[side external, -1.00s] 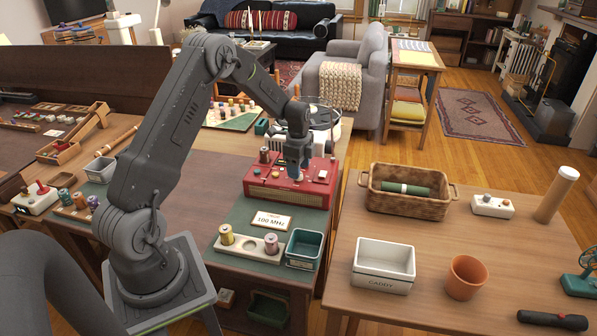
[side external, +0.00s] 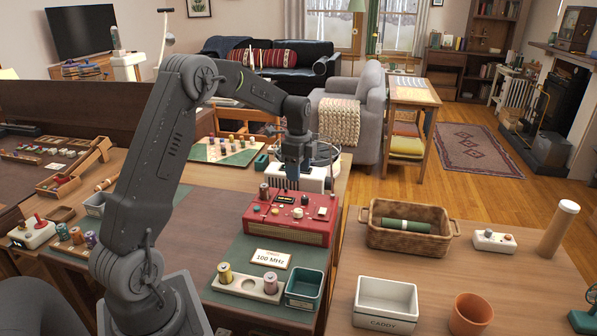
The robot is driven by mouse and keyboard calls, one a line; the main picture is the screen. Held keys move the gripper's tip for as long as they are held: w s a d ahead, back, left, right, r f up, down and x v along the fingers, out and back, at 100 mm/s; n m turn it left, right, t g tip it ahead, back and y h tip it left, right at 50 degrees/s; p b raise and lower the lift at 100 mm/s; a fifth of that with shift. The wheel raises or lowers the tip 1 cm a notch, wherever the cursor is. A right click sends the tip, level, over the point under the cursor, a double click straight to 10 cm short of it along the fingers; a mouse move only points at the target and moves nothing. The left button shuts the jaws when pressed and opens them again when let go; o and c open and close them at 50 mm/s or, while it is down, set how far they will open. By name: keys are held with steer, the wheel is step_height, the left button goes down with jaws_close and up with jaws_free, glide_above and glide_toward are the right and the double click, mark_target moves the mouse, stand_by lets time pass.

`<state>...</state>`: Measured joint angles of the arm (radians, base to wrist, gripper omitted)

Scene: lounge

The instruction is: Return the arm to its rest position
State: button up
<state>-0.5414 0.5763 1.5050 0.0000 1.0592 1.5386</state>
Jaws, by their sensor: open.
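My gripper (side external: 292,183) points down above the back part of the red radio (side external: 287,231), with its tips apart from the radio's top. It is open, and I see nothing held in it. My arm bends up from its base at the lower left and reaches over the work table. Several knobs and a dark display show on the radio's top. A card reading "100 MHz" (side external: 269,258) stands in front of the radio.
A spool holder (side external: 247,289) and a green bin (side external: 304,288) stand before the radio. A white device (side external: 312,178) is close behind my gripper. On the right table are a wicker basket (side external: 408,240), a white caddy (side external: 386,304) and a terracotta pot (side external: 471,313).

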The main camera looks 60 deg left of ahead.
steer(key=s+d+r+n+t, duration=0.1)
steer(key=s+d+r+n, duration=0.25)
steer(key=d+r, duration=0.35)
steer(key=s+d+r+n+t, duration=0.2)
steer(key=s+d+r, duration=0.3)
steer(key=d, duration=0.4)
steer(key=s+d+n+t, duration=0.1)
steer(key=s+d+n, duration=0.2)
steer(key=s+d, duration=0.2)
steer(key=s+d+n+t, duration=0.1)
steer(key=s+d+n, duration=0.2)
steer(key=s, duration=0.7)
steer(key=shift+s+d+r+t, duration=0.15)
steer(key=shift+s+d+t, duration=0.2)
steer(key=shift+d, duration=0.65)
